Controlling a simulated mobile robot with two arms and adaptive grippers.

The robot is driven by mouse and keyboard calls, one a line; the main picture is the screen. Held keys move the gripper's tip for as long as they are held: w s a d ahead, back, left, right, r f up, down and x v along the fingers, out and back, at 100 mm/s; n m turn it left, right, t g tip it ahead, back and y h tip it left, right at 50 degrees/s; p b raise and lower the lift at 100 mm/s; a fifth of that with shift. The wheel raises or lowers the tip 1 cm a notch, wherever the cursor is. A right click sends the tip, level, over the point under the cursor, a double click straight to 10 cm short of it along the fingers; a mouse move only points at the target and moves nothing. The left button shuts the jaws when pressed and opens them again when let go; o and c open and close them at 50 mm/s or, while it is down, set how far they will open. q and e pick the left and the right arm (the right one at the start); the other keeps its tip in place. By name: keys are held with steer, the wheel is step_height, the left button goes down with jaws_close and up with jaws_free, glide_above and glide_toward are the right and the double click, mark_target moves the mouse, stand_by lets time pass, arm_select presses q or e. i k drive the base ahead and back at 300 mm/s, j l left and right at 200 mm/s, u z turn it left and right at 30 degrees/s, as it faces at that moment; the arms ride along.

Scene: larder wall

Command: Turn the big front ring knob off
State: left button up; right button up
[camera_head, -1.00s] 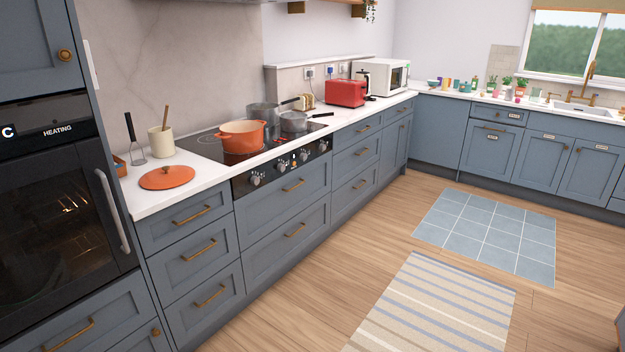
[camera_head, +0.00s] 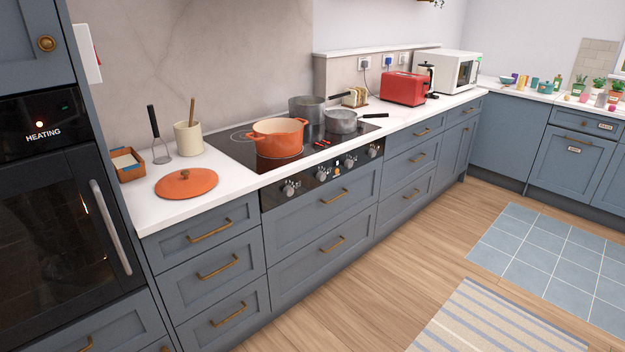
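The hob (camera_head: 230,150) is a black glass top set in the white worktop. Its black front panel (camera_head: 307,184) carries a row of several silver knobs, the leftmost knob (camera_head: 291,189) nearest the oven side. An orange pot (camera_head: 278,137) without its lid stands on the front ring. A grey pan (camera_head: 306,108) and a grey saucepan (camera_head: 341,121) stand farther back and right. Small red marks (camera_head: 322,143) glow on the glass beside the orange pot. The knob markings are too small to read. Neither of my grippers is in view.
An orange lid (camera_head: 187,183) lies on the worktop left of the hob, near a utensil crock (camera_head: 188,138) and a small box (camera_head: 127,163). A wall oven (camera_head: 60,220) reading HEATING stands at left. Wooden floor before the drawers is clear, with a striped rug (camera_head: 490,325).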

mark_target(320, 176)
steer(key=i+l+u, duration=0.2)
steer(key=u, duration=0.25)
steer(key=i+l+u, duration=0.15)
steer(key=l+u, duration=0.3)
steer(key=i+l+u, duration=0.15)
steer(key=l, duration=0.4)
steer(key=i+l+u, duration=0.15)
steer(key=l, duration=0.45)
steer(key=i+l+u, duration=0.1)
steer(key=l, duration=0.5)
steer(key=i+l+u, duration=0.15)
steer(key=l, duration=0.45)
steer(key=k, duration=0.05)
